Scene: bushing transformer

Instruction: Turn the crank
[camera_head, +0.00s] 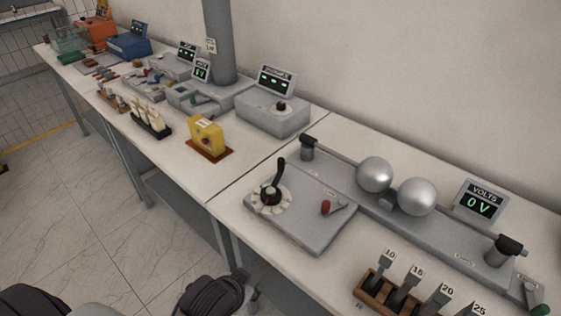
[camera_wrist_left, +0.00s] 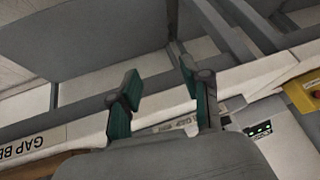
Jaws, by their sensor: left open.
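The crank (camera_head: 280,175) is a black upright handle on a black hub. It sits over a white dial on a grey plate (camera_head: 312,225) on the near table. My left gripper (camera_head: 250,286) is at the bottom of the head view, in front of and below the table edge, well apart from the crank. In the left wrist view the two green-padded fingers (camera_wrist_left: 160,70) are spread with nothing between them. The crank cannot be made out in the wrist view. My right gripper is not in view.
A red-knobbed lever (camera_head: 326,207) shares the plate. Behind it stand two metal spheres (camera_head: 396,186) and a volts display (camera_head: 481,203) reading 0 V. A wooden rack (camera_head: 377,291) of numbered pieces is at the front right. A yellow device (camera_head: 207,137) stands further left.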

